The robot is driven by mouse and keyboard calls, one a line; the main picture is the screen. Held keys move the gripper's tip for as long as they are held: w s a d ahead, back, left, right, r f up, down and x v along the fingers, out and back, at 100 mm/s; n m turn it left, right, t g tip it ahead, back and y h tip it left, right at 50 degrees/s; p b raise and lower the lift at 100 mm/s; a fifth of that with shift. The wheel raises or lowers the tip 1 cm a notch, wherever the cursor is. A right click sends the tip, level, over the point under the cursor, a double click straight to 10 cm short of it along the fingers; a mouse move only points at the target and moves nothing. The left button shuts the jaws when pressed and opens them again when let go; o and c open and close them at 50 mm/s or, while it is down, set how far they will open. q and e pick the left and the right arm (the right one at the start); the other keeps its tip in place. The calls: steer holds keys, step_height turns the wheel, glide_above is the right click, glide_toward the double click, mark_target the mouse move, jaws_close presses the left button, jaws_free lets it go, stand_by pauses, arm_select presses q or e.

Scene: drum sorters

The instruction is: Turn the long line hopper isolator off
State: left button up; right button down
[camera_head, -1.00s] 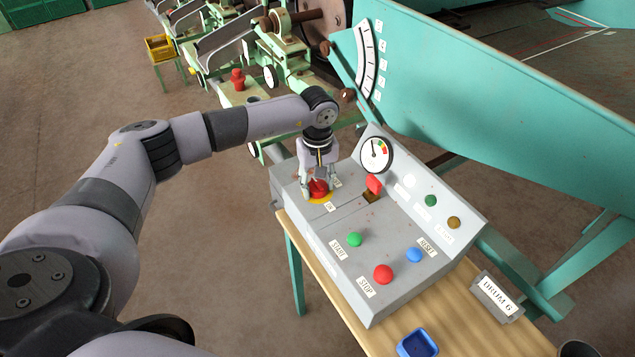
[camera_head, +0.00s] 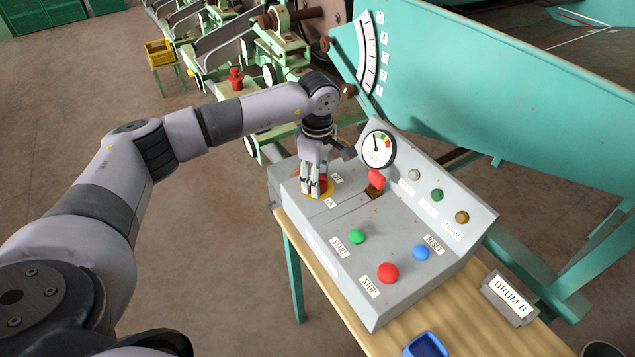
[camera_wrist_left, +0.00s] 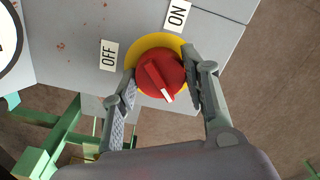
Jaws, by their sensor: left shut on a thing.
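The isolator is a red rotary knob (camera_wrist_left: 160,75) on a yellow disc (camera_wrist_left: 138,48), at the far left of the grey control box (camera_head: 345,268). It also shows in the head view (camera_head: 323,184), partly hidden by my fingers. My left gripper (camera_head: 316,190) reaches down over it. In the left wrist view, the left gripper (camera_wrist_left: 160,85) has one finger on each side of the knob and is shut on it. The knob's white mark points away from both the OFF label (camera_wrist_left: 109,55) and the ON label (camera_wrist_left: 177,15). My right gripper is out of view.
The box carries a red lever (camera_head: 376,179), a gauge (camera_head: 379,149), a green START button (camera_head: 357,236), a red STOP button (camera_head: 388,272) and a blue RESET button (camera_head: 421,253). A DRUM 6 plate (camera_head: 510,298) and a blue tray (camera_head: 425,345) are on the wooden table (camera_head: 470,325).

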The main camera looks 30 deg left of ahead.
arm_select(q)
steer(key=n+b, duration=0.1)
steer(key=n, duration=0.3)
steer(key=shift+n+b, duration=0.35)
steer(key=shift+n, duration=0.05)
steer(key=shift+n+b, duration=0.5)
steer(key=shift+n, duration=1.5)
steer(key=o, duration=1.1)
steer(key=shift+o, duration=0.2)
steer(key=shift+r, duration=0.2)
step_height(320, 180, up, 12)
steer(key=shift+f, duration=0.15)
